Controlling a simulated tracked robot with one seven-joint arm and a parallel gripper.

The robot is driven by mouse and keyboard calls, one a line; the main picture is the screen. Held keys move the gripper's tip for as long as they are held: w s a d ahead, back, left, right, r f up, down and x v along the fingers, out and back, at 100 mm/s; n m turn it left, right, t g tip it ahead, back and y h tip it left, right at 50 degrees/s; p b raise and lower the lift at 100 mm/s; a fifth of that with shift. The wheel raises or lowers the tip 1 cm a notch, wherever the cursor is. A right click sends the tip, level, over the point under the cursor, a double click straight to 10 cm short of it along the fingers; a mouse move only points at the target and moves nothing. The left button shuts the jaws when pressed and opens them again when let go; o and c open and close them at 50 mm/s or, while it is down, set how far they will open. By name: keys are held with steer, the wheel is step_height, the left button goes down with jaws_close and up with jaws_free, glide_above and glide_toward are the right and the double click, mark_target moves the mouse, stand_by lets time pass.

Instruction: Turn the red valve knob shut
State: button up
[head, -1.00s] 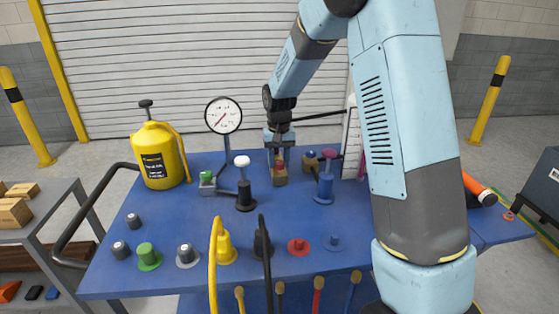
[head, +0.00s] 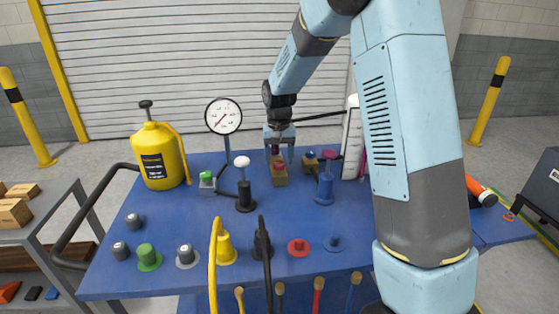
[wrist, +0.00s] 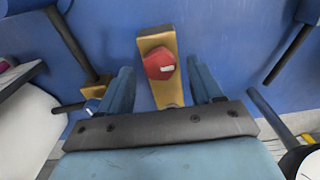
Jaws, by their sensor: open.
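The red valve knob (head: 279,166) sits on top of a brass block (head: 280,180) towards the back of the blue table. In the wrist view the red knob (wrist: 158,66) is faceted, with a white mark on its right part, on the brass block (wrist: 168,93). My gripper (head: 280,156) is open and points down just above the knob. In the wrist view its two blue fingers stand apart on either side of the block, with gaps to it. I cannot tell how far the fingertips are above the knob.
A black post with a white knob (head: 243,162) and a pressure gauge (head: 223,116) stand left of the block. A blue valve (head: 325,187) stands close on the right. A yellow can (head: 160,158) is at the left. Colored knobs and upright handles line the front.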

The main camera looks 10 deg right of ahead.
mark_target(279, 163)
step_height(279, 163, up, 12)
steer(key=shift+r, duration=0.2)
stand_by(0.4)
steer(key=s+d+r+t, duration=0.1)
steer(key=s+d+r, duration=0.35)
steer(key=s, duration=0.35)
steer(key=s+d+r+t, duration=0.2)
steer(key=s+d+r, duration=0.25)
steer(key=s, duration=0.45)
steer(key=s+d+f+t, duration=0.1)
steer(key=s+d, duration=0.1)
steer(key=s, duration=0.6)
steer(key=s+d+t, duration=0.1)
steer(key=s, duration=0.7)
steer(key=shift+s+d+f+t, duration=0.3)
steer(key=shift+s+d+f, duration=0.05)
steer(key=shift+s+f, duration=0.05)
